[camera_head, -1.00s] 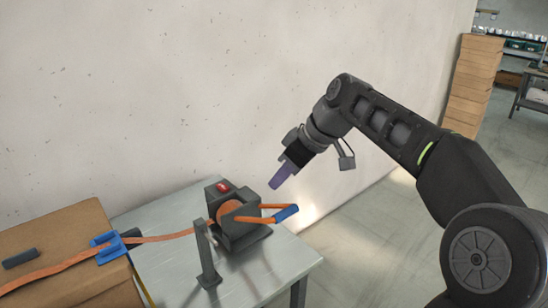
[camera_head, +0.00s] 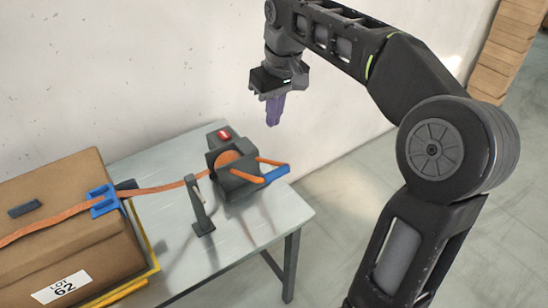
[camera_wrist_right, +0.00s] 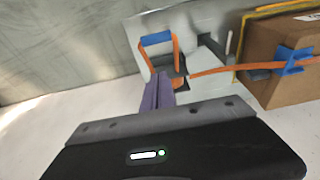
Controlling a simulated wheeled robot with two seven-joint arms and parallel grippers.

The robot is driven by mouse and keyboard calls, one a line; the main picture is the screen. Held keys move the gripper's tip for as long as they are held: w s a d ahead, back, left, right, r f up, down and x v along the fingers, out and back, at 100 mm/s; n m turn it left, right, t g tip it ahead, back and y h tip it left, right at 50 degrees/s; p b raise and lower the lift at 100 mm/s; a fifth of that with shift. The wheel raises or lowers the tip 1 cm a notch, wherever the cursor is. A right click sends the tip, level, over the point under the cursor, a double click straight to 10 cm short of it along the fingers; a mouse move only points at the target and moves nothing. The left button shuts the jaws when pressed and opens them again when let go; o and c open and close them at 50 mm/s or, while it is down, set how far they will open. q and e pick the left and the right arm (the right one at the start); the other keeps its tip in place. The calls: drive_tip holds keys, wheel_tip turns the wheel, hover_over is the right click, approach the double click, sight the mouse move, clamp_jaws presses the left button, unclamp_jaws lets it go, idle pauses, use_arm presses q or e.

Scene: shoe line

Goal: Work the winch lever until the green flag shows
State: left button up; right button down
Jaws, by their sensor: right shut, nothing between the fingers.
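The dark grey winch (camera_head: 230,168) stands on the grey metal table (camera_head: 270,218). Its lever is an orange fork with a blue grip (camera_head: 276,174) and sticks out to the right, low over the table edge. My left gripper is out of view.
An orange strap (camera_head: 160,188) runs from the winch through a blue corner guard (camera_head: 103,201) over a cardboard box (camera_head: 60,240) at left. A grey post (camera_head: 199,208) stands in front of the winch.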

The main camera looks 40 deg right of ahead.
wheel_tip(320, 180, down, 12)
drive_tip(key=shift+f+p, duration=0.2)
drive_tip(key=shift+p, duration=0.85)
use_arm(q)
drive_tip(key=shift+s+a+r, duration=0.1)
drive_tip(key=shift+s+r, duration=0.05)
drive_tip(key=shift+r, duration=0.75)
use_arm(e)
drive_tip(key=shift+s+f, duration=0.15)
drive_tip(key=shift+f, duration=0.2)
